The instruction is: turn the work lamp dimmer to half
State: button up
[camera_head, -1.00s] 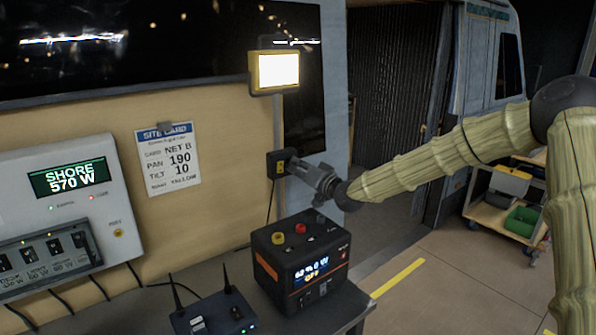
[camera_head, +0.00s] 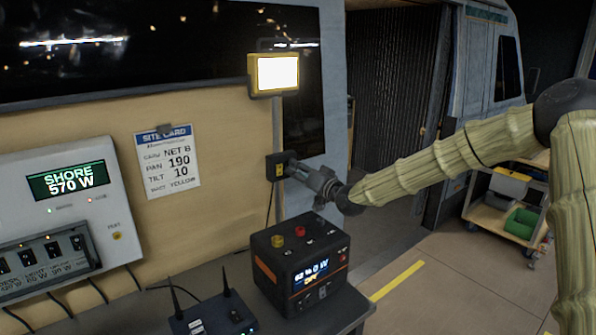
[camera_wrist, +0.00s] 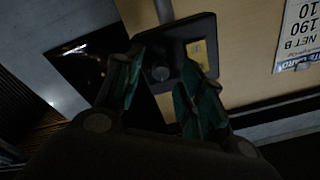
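The work lamp (camera_head: 277,72) is yellow-framed and brightly lit on a post in the head view. Below it, the dark dimmer box (camera_head: 278,171) with a yellow label is fixed at the panel's right edge. My gripper (camera_head: 295,170) reaches the box from the right. In the wrist view the box (camera_wrist: 205,28) faces me, with its yellow label (camera_wrist: 197,52) and a round dark knob (camera_wrist: 160,73). My gripper (camera_wrist: 158,90) is open, its green-lined fingers either side of the knob. I cannot tell whether they touch it. The knob's setting is not readable.
A black power station (camera_head: 298,265) stands on the counter below my gripper, with a blue router (camera_head: 212,318) beside it. A shore-power panel (camera_head: 65,220) and site card (camera_head: 168,160) are on the wall at left. A cart (camera_head: 505,205) stands at far right.

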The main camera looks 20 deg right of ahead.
jog(key=v, duration=1.1)
jog(key=shift+s, duration=0.15)
jog(key=shift+d, duration=0.1)
jog(key=shift+c, duration=1.4)
jog(key=w+a+n+p, duration=0.4)
jog(key=w+n, duration=0.4)
jog(key=w, duration=0.3)
jog(key=shift+w+a+r, duration=0.2)
jog(key=shift+w+a, duration=0.05)
jog(key=shift+w, duration=0.05)
jog(key=shift+g, duration=0.3)
grip_shut()
